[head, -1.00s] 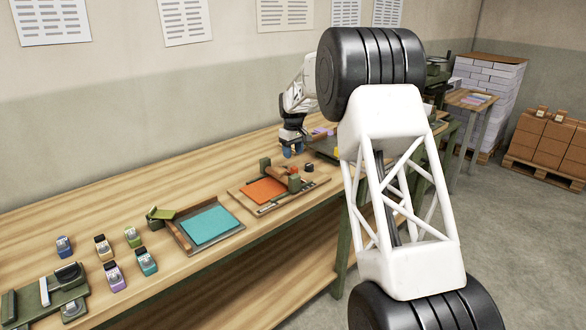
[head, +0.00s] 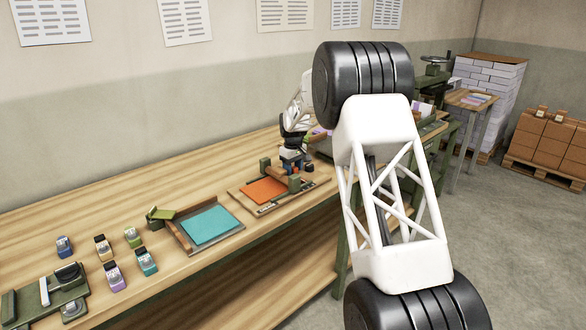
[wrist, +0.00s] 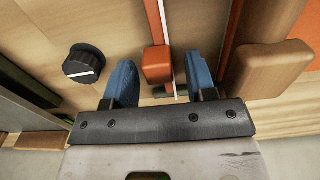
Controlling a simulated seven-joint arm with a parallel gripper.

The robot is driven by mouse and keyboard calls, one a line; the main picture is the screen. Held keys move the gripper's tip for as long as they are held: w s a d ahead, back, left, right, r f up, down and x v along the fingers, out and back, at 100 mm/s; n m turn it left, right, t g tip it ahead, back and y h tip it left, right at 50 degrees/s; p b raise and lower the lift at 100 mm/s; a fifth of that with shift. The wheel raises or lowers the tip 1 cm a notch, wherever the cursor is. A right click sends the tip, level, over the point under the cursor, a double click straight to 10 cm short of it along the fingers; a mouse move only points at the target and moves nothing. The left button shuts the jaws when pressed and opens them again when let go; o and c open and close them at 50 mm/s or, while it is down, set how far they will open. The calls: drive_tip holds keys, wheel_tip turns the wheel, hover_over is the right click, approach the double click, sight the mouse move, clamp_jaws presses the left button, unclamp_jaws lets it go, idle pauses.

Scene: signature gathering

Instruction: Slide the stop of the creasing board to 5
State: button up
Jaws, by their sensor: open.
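The creasing board (head: 240,192), a wooden board with an orange sheet (head: 262,190) on it, lies on the bench in the head view. My gripper (head: 293,163) is at its back right end, pointing down. In the wrist view my open gripper (wrist: 160,68) has one blue finger on each side of a small red-orange block (wrist: 157,65), with gaps showing on both sides. The block may be the stop; I cannot tell for sure. A thin white strip (wrist: 171,50) runs beside it. Any scale numbers are not readable.
In the wrist view, a black knob (wrist: 83,65) with a white line is left of the fingers and a rounded wooden piece (wrist: 280,67) is to their right. A tray with a teal sheet (head: 210,228) and several stampers (head: 115,275) stand further left on the bench.

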clamp_jaws()
drive_tip(key=shift+w+d, duration=1.05)
drive_tip(key=shift+d, duration=0.05)
drive_tip(key=shift+r, duration=0.1)
unclamp_jaws()
wheel_tip(320, 180, up, 8)
idle(0.4)
